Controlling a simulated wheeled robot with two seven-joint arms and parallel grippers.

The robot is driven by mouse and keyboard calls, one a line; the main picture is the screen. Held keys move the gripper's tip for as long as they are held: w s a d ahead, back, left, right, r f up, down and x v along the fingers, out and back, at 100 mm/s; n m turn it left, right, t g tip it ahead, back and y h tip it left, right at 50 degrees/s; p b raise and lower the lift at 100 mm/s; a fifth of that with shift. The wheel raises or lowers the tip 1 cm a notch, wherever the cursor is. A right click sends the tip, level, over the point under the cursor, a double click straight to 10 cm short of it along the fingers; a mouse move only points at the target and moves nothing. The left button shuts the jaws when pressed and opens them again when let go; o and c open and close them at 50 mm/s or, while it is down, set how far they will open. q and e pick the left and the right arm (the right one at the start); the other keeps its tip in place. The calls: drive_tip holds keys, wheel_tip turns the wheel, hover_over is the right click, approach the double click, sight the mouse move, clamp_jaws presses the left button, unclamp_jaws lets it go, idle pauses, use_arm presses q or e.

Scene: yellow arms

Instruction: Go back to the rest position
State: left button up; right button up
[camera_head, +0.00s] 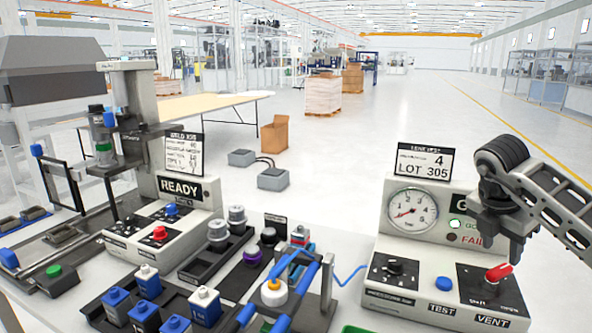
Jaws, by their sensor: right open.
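My right gripper (502,240) hangs from its grey arm, which comes in from the right. Its fingers point down and are apart, with nothing seen between them. It is in front of the right part of the leak test unit (376,245), partly covering its result panel. The red vent lever (499,272) shows just below the fingers; I cannot tell whether they touch it. My left gripper is not in view.
A welding station (195,192) reading READY stands at the left. Several small white-and-blue bottles (146,280) sit in a front rack. A blue clamp fixture (300,275) stands in the middle, left of the test unit.

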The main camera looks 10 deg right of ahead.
drive_tip(key=p+v, duration=0.4)
drive_tip(key=v, duration=0.6)
drive_tip(key=b, duration=0.4)
approach(497, 267)
drive_tip(key=x, duration=0.8)
drive_tip(key=shift+s+d+f, duration=0.25)
drive_tip(key=shift+s, duration=0.05)
drive_tip(key=n+t, duration=0.1)
drive_tip(key=n, duration=0.2)
drive_tip(key=shift+w+a+n, duration=0.1)
drive_tip(key=shift+w+n, duration=0.05)
drive_tip(key=shift+n, duration=0.25)
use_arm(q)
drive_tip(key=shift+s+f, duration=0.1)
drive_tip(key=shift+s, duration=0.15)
use_arm(e)
drive_tip(key=shift+r+y, duration=0.1)
drive_tip(key=shift+y, duration=0.2)
